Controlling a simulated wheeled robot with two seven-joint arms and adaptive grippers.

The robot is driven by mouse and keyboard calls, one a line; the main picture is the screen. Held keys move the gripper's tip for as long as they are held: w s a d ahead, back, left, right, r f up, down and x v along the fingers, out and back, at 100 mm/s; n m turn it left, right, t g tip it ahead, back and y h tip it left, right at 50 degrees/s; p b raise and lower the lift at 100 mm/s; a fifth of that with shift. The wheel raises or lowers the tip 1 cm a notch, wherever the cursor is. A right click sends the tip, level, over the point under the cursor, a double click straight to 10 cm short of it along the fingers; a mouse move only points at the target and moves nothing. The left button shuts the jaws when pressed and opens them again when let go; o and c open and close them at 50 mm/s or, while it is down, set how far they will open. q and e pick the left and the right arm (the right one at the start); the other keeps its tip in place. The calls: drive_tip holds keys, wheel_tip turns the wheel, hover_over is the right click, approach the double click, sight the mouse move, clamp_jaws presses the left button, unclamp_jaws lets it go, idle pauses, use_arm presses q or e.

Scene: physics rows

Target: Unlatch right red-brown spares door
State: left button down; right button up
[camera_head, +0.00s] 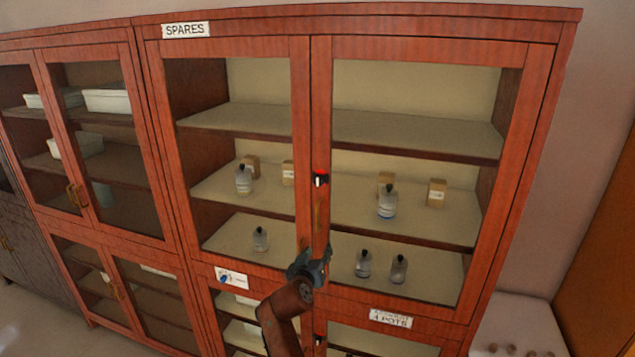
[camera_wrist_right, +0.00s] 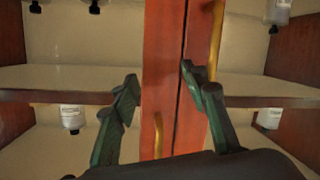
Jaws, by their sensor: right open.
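The red-brown spares cabinet has a glazed right door (camera_head: 520,130) and a glazed left door (camera_head: 155,90), both shut at the middle seam. A small latch (camera_head: 320,180), black and red with a white part, sits on the right door's inner stile. A brass handle (camera_head: 318,214) is below it. My right gripper (camera_head: 312,264) is in front of the seam, below the latch. In the right wrist view the right gripper (camera_wrist_right: 160,77) has its green fingers apart, with nothing between them touching. Two brass handles, one higher (camera_wrist_right: 216,40) and one lower (camera_wrist_right: 158,136), flank the seam there.
Bottles (camera_head: 387,203) and small boxes (camera_head: 437,192) stand on shelves behind the glass. A lower cupboard bears a label (camera_head: 390,318). Another red-brown cabinet (camera_head: 100,150) adjoins on the left. A pale surface (camera_head: 515,320) lies at lower right.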

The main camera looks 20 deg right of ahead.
sight(317, 182)
drive_tip(key=s+a+r+m+t+h, duration=0.1)
drive_tip(key=s+a+r+m, duration=0.1)
drive_tip(key=r, duration=0.9)
drive_tip(key=s+a+r+m+t+h, duration=0.1)
drive_tip(key=s+a+r+h, duration=0.15)
drive_tip(key=r, duration=0.95)
drive_tip(key=shift+y, duration=0.35)
drive_tip(key=p+x, duration=0.1)
drive_tip(key=x, duration=0.3)
drive_tip(key=p+x, duration=0.1)
drive_tip(key=x, duration=0.3)
drive_tip(key=shift+s+d+f, duration=0.15)
drive_tip(key=shift+s+d, duration=0.05)
drive_tip(key=shift+d, duration=0.05)
clamp_jaws()
